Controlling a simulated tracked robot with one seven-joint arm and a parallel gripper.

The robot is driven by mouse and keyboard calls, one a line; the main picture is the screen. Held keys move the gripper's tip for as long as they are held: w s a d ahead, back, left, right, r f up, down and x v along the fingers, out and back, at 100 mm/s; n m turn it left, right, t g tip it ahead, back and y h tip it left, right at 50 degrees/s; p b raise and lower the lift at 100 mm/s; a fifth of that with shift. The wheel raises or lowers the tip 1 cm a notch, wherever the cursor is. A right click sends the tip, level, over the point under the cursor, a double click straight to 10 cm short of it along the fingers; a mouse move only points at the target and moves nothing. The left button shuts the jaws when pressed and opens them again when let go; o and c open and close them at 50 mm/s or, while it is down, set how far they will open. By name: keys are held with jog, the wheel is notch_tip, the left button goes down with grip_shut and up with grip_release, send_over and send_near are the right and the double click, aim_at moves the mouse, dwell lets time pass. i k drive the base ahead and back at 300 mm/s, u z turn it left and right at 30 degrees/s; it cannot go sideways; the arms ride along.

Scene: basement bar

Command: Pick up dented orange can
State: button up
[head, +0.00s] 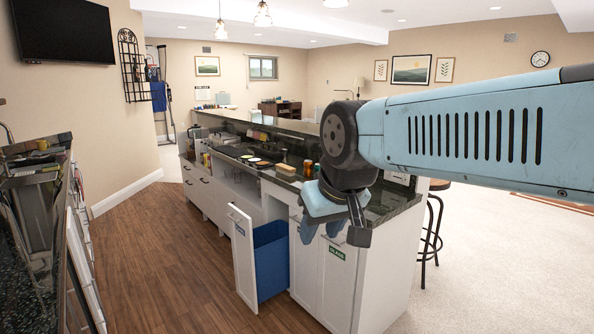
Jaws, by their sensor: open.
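A small orange can-like object (308,168) stands on the dark counter of the white bar island, just behind my gripper. It is too small to tell whether it is dented. Another small orange-yellow item (42,144) sits on the left counter, also too small to identify. My gripper (333,234) is open and empty, pointing down near the front end of the island. It appears nearer to the camera than the orange object and apart from it. My gripper and wrist hide part of the counter end.
The island counter (376,207) also holds a tan block (286,169) and several small items. Below, a pull-out cabinet door (242,258) stands open with a blue bin (271,259). A stool (433,222) stands right of the island. The wooden floor (165,245) at left is clear.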

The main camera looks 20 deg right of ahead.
aim_at(308, 165)
jog(key=u, duration=0.05)
jog(key=i, duration=1)
jog(key=z, duration=0.05)
